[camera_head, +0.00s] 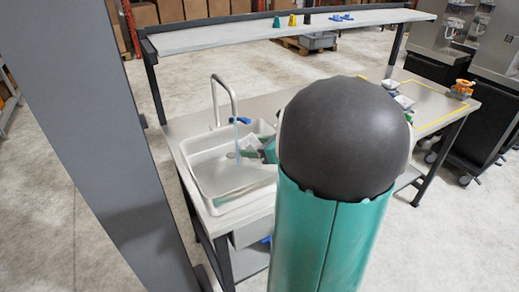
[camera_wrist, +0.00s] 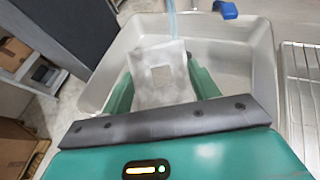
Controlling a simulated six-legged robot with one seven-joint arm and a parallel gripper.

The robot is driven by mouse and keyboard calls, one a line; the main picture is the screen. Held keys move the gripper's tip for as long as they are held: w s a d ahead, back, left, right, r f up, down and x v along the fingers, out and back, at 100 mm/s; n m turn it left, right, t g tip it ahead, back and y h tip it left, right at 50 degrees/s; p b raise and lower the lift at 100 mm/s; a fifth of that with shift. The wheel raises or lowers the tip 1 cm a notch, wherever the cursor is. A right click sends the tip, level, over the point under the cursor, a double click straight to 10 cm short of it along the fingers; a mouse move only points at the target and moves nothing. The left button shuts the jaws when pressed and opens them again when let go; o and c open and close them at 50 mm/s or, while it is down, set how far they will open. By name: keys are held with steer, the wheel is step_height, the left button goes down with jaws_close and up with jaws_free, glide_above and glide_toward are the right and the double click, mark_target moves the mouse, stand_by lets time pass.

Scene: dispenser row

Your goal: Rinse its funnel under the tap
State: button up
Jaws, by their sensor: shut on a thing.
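The funnel (camera_wrist: 160,74) is a pale, translucent piece with a squarish opening. My gripper (camera_wrist: 162,88) is shut on it, with a teal finger on each side, over the sink basin (camera_wrist: 262,70). In the head view my gripper (camera_head: 262,153) shows partly behind my arm, inside the pale sink (camera_head: 203,180). The curved metal tap (camera_head: 222,83) stands at the sink's back edge. A thin blue water stream (camera_head: 236,133) runs down from it. In the wrist view the stream (camera_wrist: 171,20) reaches the funnel's far edge; whether it enters the opening is unclear.
A blue handle (camera_wrist: 226,9) sits by the tap. A raised shelf (camera_head: 230,35) behind holds small coloured cones. A tall grey post (camera_head: 105,150) stands left. My arm hides the bench's middle.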

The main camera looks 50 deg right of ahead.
mark_target(251, 136)
steer(key=shift+w+d+f, duration=0.1)
steer(key=shift+w+d, duration=0.2)
steer(key=shift+w, duration=0.85)
steer(key=shift+w+d+f, duration=0.1)
steer(key=shift+w+d, duration=0.25)
steer(key=shift+w, duration=0.8)
steer(key=shift+w+d+f, duration=0.1)
steer(key=shift+w+d, duration=0.2)
steer(key=shift+w, duration=0.85)
steer(key=shift+s, duration=0.1)
stand_by(0.7)
steer(key=s+a+r, duration=0.1)
steer(key=s+a, duration=0.1)
steer(key=s, duration=0.6)
steer(key=shift+s+a+r, duration=0.2)
steer(key=shift+a+r, duration=0.05)
steer(key=shift+a, duration=0.1)
